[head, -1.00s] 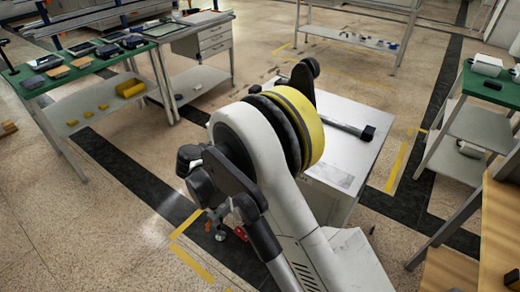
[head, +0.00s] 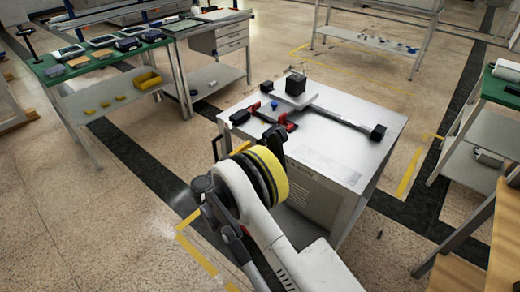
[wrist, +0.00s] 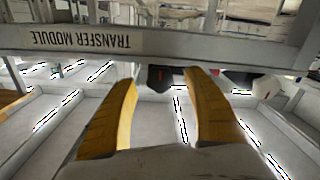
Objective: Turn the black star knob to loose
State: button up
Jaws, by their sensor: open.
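In the wrist view, my gripper (wrist: 160,84) has its two yellow fingers spread apart with nothing held. A small dark piece (wrist: 160,75) shows between and beyond the fingertips, against the panel edge. It may be the black star knob, but its lobes are not clear. In the head view, most of my gripper is hidden behind my arm; a sliver of yellow finger shows near the cabinet's front left corner. A fixture with red pieces (head: 254,107), a blue knob (head: 275,106) and a black block (head: 296,84) sits on the grey cabinet (head: 345,155).
A bar with a black end (head: 378,132) lies across the cabinet top. A panel lettered TRANSFER MODULE (wrist: 80,40) crosses the wrist view upside down. A green-topped bench (head: 95,62) stands at the left, shelves (head: 470,145) at the right. Floor is open at the left.

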jog(key=shift+x, duration=1.1)
jog(key=shift+c, duration=0.6)
jog(key=c, duration=1.1)
